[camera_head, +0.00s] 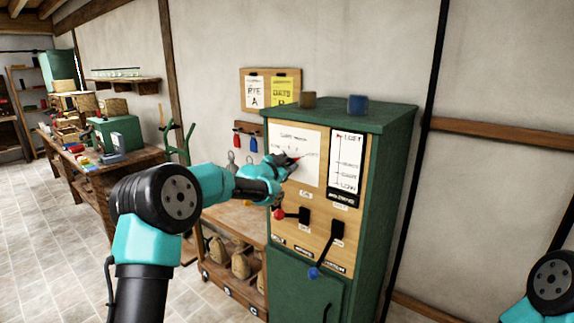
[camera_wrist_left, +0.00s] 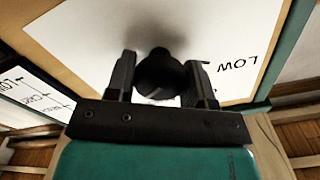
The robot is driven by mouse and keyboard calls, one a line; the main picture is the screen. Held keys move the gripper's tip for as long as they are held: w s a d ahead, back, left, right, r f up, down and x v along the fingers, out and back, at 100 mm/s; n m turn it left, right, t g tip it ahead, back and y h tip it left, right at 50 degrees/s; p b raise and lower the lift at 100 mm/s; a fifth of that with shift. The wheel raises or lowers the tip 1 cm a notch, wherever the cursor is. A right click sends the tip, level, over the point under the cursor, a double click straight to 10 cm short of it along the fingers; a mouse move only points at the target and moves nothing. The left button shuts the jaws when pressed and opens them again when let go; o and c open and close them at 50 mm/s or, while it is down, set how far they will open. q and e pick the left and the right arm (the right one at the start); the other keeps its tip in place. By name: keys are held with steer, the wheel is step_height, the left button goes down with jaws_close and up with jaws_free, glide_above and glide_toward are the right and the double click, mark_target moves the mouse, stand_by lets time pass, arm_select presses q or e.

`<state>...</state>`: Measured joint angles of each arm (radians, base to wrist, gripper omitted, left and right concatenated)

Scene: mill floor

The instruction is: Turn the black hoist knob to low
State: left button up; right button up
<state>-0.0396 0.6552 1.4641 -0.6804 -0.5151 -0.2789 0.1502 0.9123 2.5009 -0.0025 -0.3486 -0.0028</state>
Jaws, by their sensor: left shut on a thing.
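The black hoist knob (camera_wrist_left: 160,72) sits on a white dial plate, between the two fingers of my left gripper (camera_wrist_left: 160,82) in the left wrist view. The gripper is shut on the knob. The word LOW (camera_wrist_left: 238,65) is printed on the plate beside it. In the head view my left gripper (camera_head: 289,168) reaches the white dial plate (camera_head: 308,145) on the green cabinet's wooden panel. The gripper hides the knob there, and a small red pointer tip shows beside it. My right gripper is out of the picture; only part of that arm shows at lower right.
Below the dial, the panel of the green cabinet (camera_head: 385,170) carries a red-knobbed lever (camera_head: 280,214) and a blue-knobbed lever (camera_head: 314,272). A black-framed gauge (camera_head: 346,165) is right of the dial. Two small blocks stand on top. A workbench (camera_head: 105,190) is at left.

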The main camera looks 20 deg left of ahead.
arm_select(q)
steer(key=shift+c, duration=1.1)
steer(key=shift+n, duration=0.5)
steer(key=n, duration=1)
steer(key=shift+n, duration=0.3)
steer(key=n, duration=1.2)
